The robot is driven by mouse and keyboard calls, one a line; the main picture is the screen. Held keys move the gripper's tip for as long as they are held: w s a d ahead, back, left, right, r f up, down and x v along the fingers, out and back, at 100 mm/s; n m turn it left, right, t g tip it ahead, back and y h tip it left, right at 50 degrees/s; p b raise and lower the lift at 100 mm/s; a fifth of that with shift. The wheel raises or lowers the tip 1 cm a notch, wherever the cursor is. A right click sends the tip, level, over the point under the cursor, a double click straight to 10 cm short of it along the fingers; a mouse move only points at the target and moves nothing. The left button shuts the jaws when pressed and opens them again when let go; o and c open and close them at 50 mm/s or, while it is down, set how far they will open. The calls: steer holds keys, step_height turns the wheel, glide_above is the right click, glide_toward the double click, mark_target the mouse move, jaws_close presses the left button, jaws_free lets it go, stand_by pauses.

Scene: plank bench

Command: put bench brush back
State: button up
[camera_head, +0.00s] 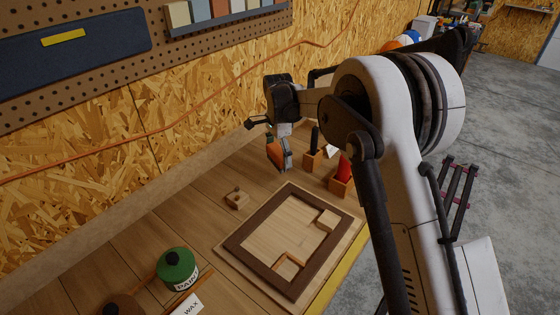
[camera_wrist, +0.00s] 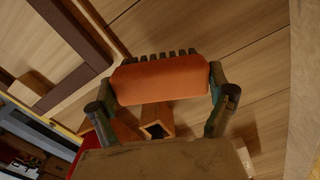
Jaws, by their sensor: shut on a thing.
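The bench brush (camera_head: 277,157) has an orange block and hangs in my gripper (camera_head: 279,146) above the back part of the plank bench. In the wrist view, the orange brush block (camera_wrist: 160,80) lies between the two fingers of my gripper (camera_wrist: 163,90), with a row of dark bristles along its far edge. The gripper is shut on the brush. A small wooden holder with a dark square opening (camera_wrist: 157,126) shows below the brush in the wrist view. Which holder belongs to the brush I cannot tell.
A wooden holder (camera_head: 312,161) with a black upright item and another (camera_head: 340,187) with a red item stand right of the brush. A dark frame (camera_head: 250,230) lies on a board in front. A knobbed block (camera_head: 237,200) and green can (camera_head: 177,267) stand left.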

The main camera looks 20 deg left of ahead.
mark_target(280, 150)
steer(key=shift+w+d+f, duration=0.2)
steer(key=shift+w+f, duration=0.1)
steer(key=shift+f+p, duration=0.4)
steer(key=shift+f, duration=1.5)
steer(key=shift+f, duration=0.15)
steer(key=o, duration=0.9)
steer(key=shift+o, duration=0.2)
step_height(280, 150, up, 12)
steer(key=shift+r+b, duration=0.2)
steer(key=shift+b, duration=0.45)
